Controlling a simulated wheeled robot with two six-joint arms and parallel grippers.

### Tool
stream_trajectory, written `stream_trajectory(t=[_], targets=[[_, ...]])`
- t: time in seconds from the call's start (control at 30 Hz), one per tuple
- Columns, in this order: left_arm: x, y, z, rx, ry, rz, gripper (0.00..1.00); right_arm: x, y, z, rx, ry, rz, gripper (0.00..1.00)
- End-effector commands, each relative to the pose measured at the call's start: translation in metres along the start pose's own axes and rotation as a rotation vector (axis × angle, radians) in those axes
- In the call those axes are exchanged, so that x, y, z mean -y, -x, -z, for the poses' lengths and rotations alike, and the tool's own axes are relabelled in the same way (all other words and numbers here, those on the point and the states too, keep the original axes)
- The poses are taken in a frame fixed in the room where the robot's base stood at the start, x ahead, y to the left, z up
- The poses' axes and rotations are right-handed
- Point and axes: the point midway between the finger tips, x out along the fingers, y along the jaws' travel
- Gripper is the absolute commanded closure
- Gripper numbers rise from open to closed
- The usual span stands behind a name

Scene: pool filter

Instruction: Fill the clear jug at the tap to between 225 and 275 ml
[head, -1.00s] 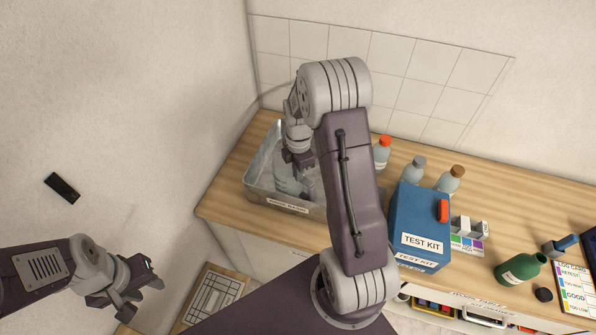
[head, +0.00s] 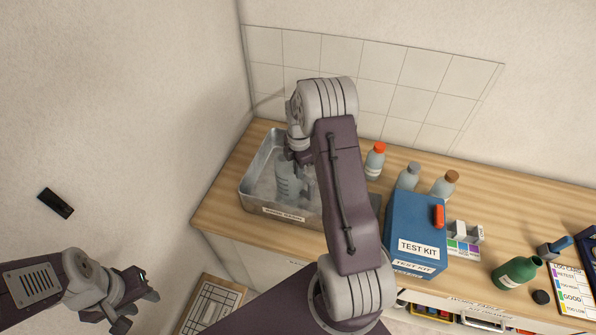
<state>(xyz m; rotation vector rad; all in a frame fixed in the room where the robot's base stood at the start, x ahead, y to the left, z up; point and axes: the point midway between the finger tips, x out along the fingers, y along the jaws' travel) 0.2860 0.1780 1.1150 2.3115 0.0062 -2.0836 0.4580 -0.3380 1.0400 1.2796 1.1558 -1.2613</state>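A clear jug (head: 290,188) stands in the metal wash basin at the back left of the counter, partly hidden by my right arm. My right gripper (head: 300,160) is at the top of the jug, and I cannot tell whether its fingers are closed on it. The water level and any markings are too small to read. The tap is hidden, probably behind my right arm; only a thin grey pipe shows at the wall. My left gripper (head: 137,300) is at the lower left, away from the counter, its fingers apart and empty.
The basin (head: 285,215) has raised metal walls. Right of my arm stand a red-capped bottle (head: 375,163), grey-capped bottle (head: 408,177), brown-capped bottle (head: 444,186) and blue test kit box (head: 415,225). A green bottle (head: 515,273) lies further right.

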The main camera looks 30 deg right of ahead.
Motion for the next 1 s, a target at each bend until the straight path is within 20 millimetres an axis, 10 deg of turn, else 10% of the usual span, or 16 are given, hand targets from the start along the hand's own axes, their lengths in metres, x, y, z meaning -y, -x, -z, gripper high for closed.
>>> stream_trajectory(t=[0.67,0.8,1.0], targets=[[0.0001,-0.0047,-0.0005,0.0,0.0,0.0,0.64,0.0,-0.0075,0.0001,0.0,0.0,-0.001,1.0],[0.0001,-0.0043,-0.0004,0.0,0.0,0.0,0.64,0.0,-0.0072,0.0001,0.0,0.0,-0.001,0.73],[0.0001,-0.0043,-0.0004,0.0,0.0,0.0,0.64,0.0001,-0.0072,0.0001,0.0,0.0,-0.001,0.73]])
